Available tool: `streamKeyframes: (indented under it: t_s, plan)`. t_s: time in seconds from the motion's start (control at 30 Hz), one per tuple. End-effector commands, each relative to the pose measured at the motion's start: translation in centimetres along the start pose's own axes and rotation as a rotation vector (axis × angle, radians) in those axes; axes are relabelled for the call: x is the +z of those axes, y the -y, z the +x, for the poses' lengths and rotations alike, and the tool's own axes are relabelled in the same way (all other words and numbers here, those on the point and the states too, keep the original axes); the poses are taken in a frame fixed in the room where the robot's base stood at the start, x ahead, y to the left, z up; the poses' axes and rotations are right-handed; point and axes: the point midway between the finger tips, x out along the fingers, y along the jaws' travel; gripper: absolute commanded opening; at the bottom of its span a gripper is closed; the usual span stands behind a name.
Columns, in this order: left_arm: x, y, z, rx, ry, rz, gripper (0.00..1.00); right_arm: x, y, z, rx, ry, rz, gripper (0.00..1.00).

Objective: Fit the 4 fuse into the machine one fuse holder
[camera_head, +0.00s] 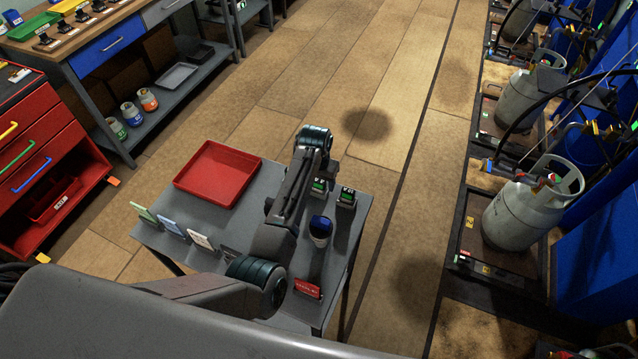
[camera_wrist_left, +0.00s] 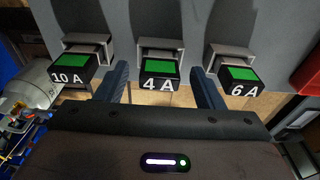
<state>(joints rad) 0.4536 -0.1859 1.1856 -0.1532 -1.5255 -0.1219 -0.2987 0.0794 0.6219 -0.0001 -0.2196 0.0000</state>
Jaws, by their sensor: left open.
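The 4 A fuse (camera_wrist_left: 160,72), a black block with a green top and white label, sits in a grey holder in the left wrist view. My left gripper (camera_wrist_left: 161,88) is open, its two dark fingers on either side of the 4 A fuse. The 10 A fuse (camera_wrist_left: 75,70) is to its left and the 6 A fuse (camera_wrist_left: 240,78) to its right. In the head view my left arm reaches over the grey cart (camera_head: 255,189) and hides part of the fuse row; its fingertips are hidden. The machine one fuse holder cannot be made out. My right gripper is not in view.
A red tray (camera_head: 217,173), several upright cards (camera_head: 172,226), a blue-topped container (camera_head: 320,231) and a red label (camera_head: 307,288) are on the cart. Gas cylinders (camera_head: 533,208) stand along the right. A workbench (camera_head: 110,45) is at upper left; the floor between is clear.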

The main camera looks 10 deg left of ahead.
Motion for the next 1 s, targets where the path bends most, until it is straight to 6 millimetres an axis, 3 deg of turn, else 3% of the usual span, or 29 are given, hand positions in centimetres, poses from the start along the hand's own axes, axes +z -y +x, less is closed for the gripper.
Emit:
streamKeyframes:
  t_s: [0.27, 0.5, 0.8, 1.0]
  plan:
    - [0.0, 0.0, 0.3, 0.001, 0.000, 0.000, 0.60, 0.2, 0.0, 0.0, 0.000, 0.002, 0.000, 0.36]
    - [0.0, 0.0, 0.2, 0.001, -0.001, 0.000, 0.14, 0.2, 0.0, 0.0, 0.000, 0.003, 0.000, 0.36]
    - [-0.1, 0.0, 0.0, 0.001, -0.003, 0.000, 0.14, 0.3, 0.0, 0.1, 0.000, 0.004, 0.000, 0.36]
    - [-0.5, -0.1, -2.7, 0.002, -0.007, 0.001, 0.14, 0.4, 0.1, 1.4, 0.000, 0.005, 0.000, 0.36]
